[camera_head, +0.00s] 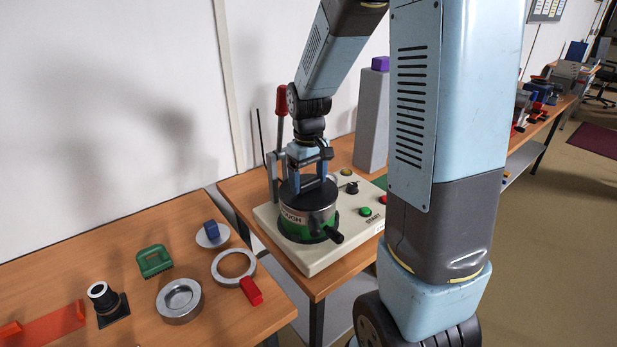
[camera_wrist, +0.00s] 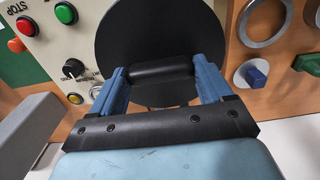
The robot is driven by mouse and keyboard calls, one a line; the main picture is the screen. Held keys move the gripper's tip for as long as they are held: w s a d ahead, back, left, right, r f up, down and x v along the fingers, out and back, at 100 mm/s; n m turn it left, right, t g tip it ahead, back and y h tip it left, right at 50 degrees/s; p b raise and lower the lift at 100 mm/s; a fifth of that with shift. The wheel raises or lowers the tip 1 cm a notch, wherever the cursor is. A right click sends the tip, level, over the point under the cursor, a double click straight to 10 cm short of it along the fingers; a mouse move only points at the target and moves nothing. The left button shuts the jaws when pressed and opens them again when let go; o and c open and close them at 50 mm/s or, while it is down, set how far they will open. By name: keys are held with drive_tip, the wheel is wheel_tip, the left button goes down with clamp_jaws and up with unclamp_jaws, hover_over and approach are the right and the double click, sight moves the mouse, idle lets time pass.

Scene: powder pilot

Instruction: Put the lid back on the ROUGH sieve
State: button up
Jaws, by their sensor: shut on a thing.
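The ROUGH sieve (camera_head: 297,228) is a dark round vessel with a green band. It stands upright on the cream machine base, with a black handle sticking out toward the front right. The round black lid (camera_head: 307,197) is at the top of the sieve, and it appears level. I cannot tell whether it rests fully on the rim or hangs slightly above. My gripper (camera_head: 309,176) points down over the sieve. In the wrist view, its blue fingers are shut on the black bar handle of the lid (camera_wrist: 160,38). The lid hides the sieve there.
The cream machine base (camera_head: 328,250) carries a green START button (camera_head: 365,211) and a red-handled lever (camera_head: 281,102). A grey column with a purple block (camera_head: 380,63) stands behind. A metal ring (camera_head: 233,266), a metal pan (camera_head: 179,300) and a green brush (camera_head: 154,261) lie on the left table.

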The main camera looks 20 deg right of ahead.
drive_tip(key=shift+f, duration=0.15)
drive_tip(key=o, duration=1)
drive_tip(key=shift+r, duration=3)
